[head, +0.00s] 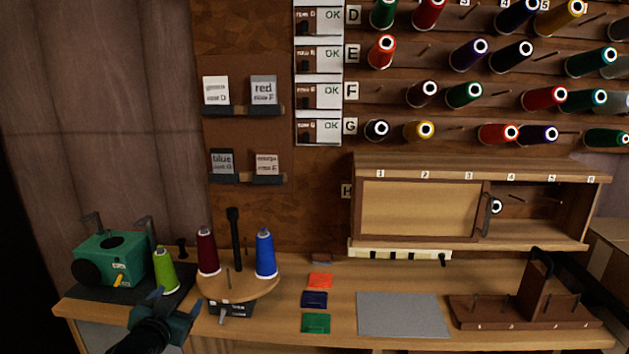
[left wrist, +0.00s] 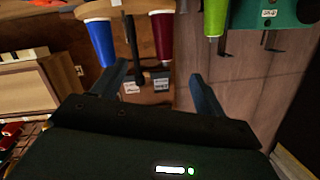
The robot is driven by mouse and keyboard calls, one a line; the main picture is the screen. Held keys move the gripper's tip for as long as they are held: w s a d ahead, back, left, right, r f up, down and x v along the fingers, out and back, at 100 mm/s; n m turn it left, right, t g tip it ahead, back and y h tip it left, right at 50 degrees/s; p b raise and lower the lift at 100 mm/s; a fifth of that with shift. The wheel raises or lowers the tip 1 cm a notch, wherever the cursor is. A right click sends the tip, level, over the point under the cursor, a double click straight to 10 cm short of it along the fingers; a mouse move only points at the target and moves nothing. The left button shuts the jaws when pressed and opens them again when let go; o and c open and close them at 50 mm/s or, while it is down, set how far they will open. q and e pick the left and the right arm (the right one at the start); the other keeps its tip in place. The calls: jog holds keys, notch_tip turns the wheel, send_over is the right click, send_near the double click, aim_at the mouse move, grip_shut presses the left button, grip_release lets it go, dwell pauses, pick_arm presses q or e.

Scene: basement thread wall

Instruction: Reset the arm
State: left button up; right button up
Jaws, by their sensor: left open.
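My left gripper (head: 168,306) is low at the left of the head view, over the front left part of the bench, in front of the round wooden stand (head: 238,284). Its two fingers are apart and nothing shows between them; they also show apart in the left wrist view (left wrist: 160,88). A lime green thread cone (head: 164,270) stands just behind the gripper. A dark red cone (head: 207,252) and a blue cone (head: 265,254) stand on the round stand. My right gripper is in neither view.
A green machine (head: 105,258) stands at the bench's left end. Orange (head: 320,280), navy (head: 314,299) and green (head: 316,323) pieces and a grey mat (head: 402,314) lie on the bench (head: 465,281). A brown rack (head: 525,310) stands right. A cabinet (head: 420,208) and spool pegs are behind.

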pick_arm(q)
jog(key=s+d+f+g+h, duration=0.2)
jog(key=s+d+f, duration=0.6)
jog(key=s+f, duration=0.4)
jog(key=s+d+f+g, duration=0.1)
jog(key=s+d, duration=0.3)
jog(key=s, duration=0.6)
jog(key=s+d+f+g+h, duration=0.1)
jog(key=s+d+f+g, duration=0.1)
jog(key=s, duration=0.9)
jog(key=shift+s+d+f+h, duration=0.15)
jog(key=shift+d+f+h, duration=0.25)
jog(key=shift+d, duration=0.45)
